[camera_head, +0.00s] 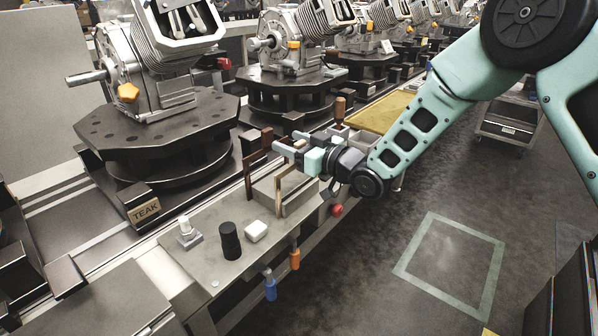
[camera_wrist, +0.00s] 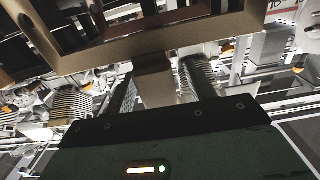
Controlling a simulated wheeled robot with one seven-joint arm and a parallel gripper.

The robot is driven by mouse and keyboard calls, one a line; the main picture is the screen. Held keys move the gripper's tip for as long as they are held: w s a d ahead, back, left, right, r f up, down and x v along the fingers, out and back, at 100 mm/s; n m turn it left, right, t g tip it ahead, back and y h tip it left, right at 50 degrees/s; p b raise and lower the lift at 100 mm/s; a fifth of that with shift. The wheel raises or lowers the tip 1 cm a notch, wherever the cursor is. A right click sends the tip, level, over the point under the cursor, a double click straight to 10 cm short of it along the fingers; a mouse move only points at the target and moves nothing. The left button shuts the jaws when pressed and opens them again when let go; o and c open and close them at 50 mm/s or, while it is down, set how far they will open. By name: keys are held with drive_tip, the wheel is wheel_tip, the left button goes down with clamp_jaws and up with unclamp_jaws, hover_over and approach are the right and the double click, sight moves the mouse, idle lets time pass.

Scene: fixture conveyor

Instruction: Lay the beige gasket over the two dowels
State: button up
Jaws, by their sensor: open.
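A beige gasket (camera_head: 283,187), a thin frame, stands upright at a grey block on the bench. In the wrist view the beige gasket (camera_wrist: 130,43) spans the top, with a tab pointing down towards me. My gripper (camera_head: 290,147) is open at the gasket's upper part. In the wrist view its fingers lie on either side of the tab, apart from each other; I cannot tell whether they touch it. A darker brown frame (camera_head: 252,160) stands just behind. I cannot make out the two dowels for certain; the nearest engine (camera_head: 160,75) sits on a dark turntable at the upper left.
A black cylinder (camera_head: 230,241), a white block (camera_head: 255,231) and a white-topped peg (camera_head: 185,230) stand on the bench's front. A red button (camera_head: 337,210) and blue and orange handles (camera_head: 270,287) stick out at the bench edge.

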clamp_jaws()
drive_tip(key=shift+r, duration=0.1)
wheel_tip(320, 180, up, 10)
idle(0.6)
